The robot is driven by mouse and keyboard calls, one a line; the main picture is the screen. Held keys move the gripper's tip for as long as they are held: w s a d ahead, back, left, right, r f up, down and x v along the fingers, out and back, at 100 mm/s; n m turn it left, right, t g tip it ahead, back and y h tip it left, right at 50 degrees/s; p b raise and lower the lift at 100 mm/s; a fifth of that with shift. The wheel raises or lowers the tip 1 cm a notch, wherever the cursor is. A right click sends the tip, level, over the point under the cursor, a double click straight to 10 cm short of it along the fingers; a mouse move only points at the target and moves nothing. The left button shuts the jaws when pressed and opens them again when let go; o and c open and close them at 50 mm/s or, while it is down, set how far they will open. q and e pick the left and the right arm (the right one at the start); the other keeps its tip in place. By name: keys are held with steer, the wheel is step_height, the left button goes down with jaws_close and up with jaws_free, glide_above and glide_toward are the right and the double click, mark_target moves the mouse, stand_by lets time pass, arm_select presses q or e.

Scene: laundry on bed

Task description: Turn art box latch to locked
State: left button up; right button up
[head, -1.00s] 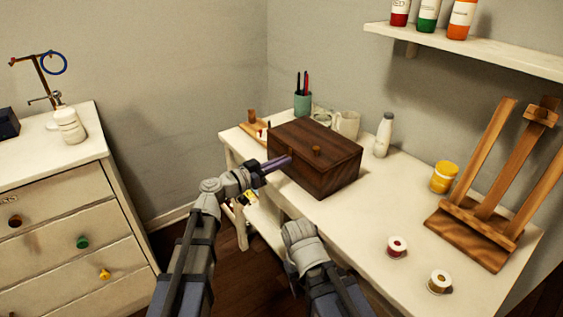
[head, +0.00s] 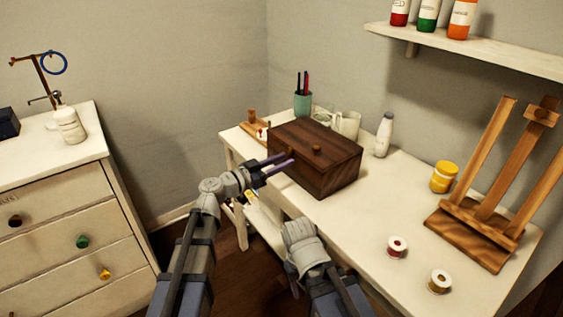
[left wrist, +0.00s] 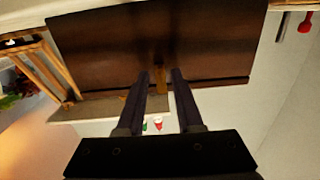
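My left gripper (head: 289,158) is open at the front of the box. In the left wrist view its two fingers (left wrist: 161,73) stand on either side of the latch with gaps visible. The latch is hard to make out in the head view. My right arm shows at lower middle, but its gripper fingers do not.
On the white table (head: 365,220) are a pen cup (head: 303,104), a white bottle (head: 384,136), a yellow jar (head: 444,177), two spools and a wooden easel (head: 484,215). A drawer chest (head: 60,190) stands at left.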

arm_select(q)
steer(key=v, duration=0.7)
steer(key=shift+s+a, duration=0.25)
steer(key=shift+a, duration=0.05)
